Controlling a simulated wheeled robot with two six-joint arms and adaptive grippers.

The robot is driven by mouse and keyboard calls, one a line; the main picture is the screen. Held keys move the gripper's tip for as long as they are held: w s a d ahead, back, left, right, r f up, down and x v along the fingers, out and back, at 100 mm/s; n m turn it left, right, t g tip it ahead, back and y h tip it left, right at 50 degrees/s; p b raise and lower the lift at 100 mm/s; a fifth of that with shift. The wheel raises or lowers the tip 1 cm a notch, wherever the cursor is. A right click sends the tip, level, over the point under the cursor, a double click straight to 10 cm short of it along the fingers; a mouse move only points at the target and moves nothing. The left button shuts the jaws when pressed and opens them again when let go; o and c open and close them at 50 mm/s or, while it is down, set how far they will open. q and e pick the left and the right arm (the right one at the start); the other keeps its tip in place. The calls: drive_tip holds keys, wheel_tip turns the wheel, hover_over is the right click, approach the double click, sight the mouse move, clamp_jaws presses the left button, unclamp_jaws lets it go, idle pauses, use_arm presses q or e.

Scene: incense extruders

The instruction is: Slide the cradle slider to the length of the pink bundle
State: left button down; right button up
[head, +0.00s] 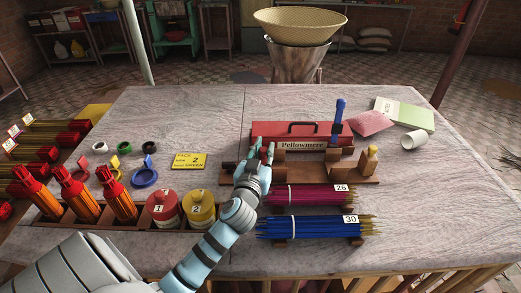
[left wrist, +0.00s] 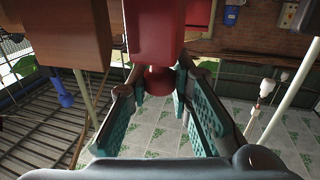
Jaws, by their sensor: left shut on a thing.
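The pink bundle (head: 308,196), tagged 26, lies across low rests at the front of the table. Behind it is a long wooden cradle (head: 362,181) with upright blocks and a red box (head: 265,129) labelled Pellowmere. My left gripper (head: 262,158) reaches over the cradle's left part, its fingers upright beside a block. In the left wrist view my left gripper (left wrist: 158,98) is shut on a round red knob (left wrist: 159,80) below a red block (left wrist: 157,30). I cannot tell whether this is the slider. The hand hides part of the cradle. My right gripper is not in view.
A blue bundle (head: 310,228) tagged 30 lies nearest the front edge. A blue clamp (head: 337,117) rises at the box's right. Red and yellow jars (head: 199,209) and orange bundles stand left. A white cup (head: 414,141) lies right. The front right tabletop is clear.

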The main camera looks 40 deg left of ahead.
use_arm(q)
drive_tip(key=c, duration=1.4)
unclamp_jaws()
drive_tip(key=v, duration=1.2)
drive_tip(key=shift+s, duration=0.1)
drive_tip(key=shift+f, duration=0.1)
